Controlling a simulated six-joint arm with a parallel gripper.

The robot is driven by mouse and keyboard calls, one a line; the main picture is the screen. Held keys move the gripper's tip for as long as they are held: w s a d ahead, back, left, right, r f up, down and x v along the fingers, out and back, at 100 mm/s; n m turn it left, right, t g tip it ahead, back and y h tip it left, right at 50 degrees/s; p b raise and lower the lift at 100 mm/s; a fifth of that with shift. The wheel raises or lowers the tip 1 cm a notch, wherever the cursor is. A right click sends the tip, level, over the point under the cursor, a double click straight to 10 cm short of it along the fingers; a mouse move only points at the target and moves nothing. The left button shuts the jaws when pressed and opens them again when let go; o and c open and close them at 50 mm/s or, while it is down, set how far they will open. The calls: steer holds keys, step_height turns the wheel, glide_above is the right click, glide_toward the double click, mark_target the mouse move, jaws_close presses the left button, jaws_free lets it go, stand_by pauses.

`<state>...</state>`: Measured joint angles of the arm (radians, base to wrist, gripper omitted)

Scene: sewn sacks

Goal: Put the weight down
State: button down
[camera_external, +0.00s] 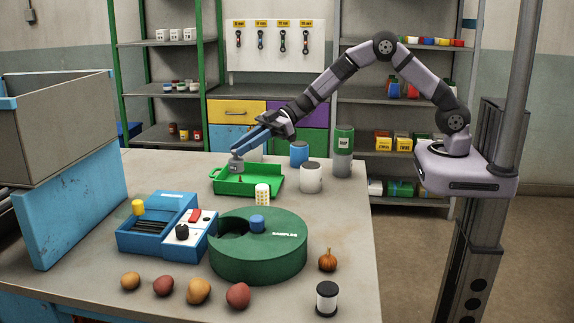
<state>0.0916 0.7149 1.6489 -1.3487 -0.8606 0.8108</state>
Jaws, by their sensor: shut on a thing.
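The weight (236,166) is a small grey metal piece with a label too small to read. My gripper (238,152) has long blue fingers and is shut on the weight's top. The weight hangs upright at the left end of a green tray (268,187). I cannot tell from this view whether its base touches the tray. A small orange-brown item (240,179) shows just below it.
A white jar (311,177), a blue cup (299,154) and a green-and-grey cylinder (343,150) stand right of the tray. A blue device (160,225), a round green samples holder (258,255) and a dotted white block (262,194) stand in front. Several potatoes lie at the front.

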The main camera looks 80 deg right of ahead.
steer(key=s+a+f+p+v, duration=0.1)
steer(key=p+v, duration=0.3)
steer(key=v, duration=1.6)
steer(key=s+a+f+n+g+y+p, duration=0.1)
steer(key=s+a+f+p, duration=0.2)
steer(key=s, duration=0.6)
steer(key=s+a+f+n+g+y+p, duration=0.1)
steer(key=s+a+f+p, duration=0.15)
steer(key=s, duration=0.65)
step_height(320, 180, down, 7)
steer(key=b, duration=0.2)
steer(key=shift+s+b, duration=0.15)
steer(key=shift+b, duration=0.15)
steer(key=shift+f, duration=0.1)
steer(key=shift+f, duration=1.85)
steer(key=shift+f, duration=0.1)
